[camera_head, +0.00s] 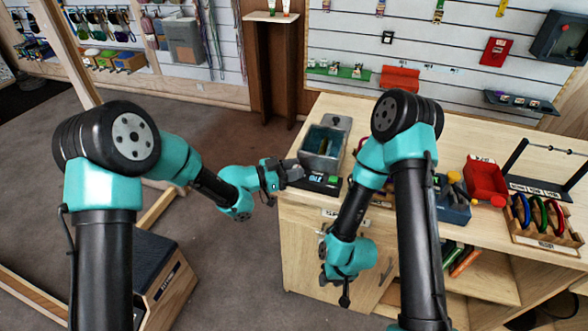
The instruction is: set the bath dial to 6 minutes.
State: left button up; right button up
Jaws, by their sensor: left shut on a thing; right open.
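The bath (337,136) is a grey open-topped box on the left end of the wooden counter. Its dark front panel (324,186) carries a small lit display and a green patch. My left gripper (297,172) is at the left end of this panel and is shut on the bath dial; the jaws hide the dial, so its setting cannot be read. Something dark and yellowish shows inside the basin. My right gripper (344,292) hangs open in front of the counter's cabinet door, low and away from the bath.
To the right on the counter (462,130) are a red bin (485,180), a blue tray (453,208) and a wooden rack (545,232) with coloured rings. A slatted wall with gear stands behind. Open floor lies left of the counter.

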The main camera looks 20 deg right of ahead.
pick_arm(q)
jog(key=o, duration=0.9)
jog(key=shift+r+n+t, duration=0.1)
jog(key=shift+n+t, duration=0.5)
jog(key=shift+t, duration=0.4)
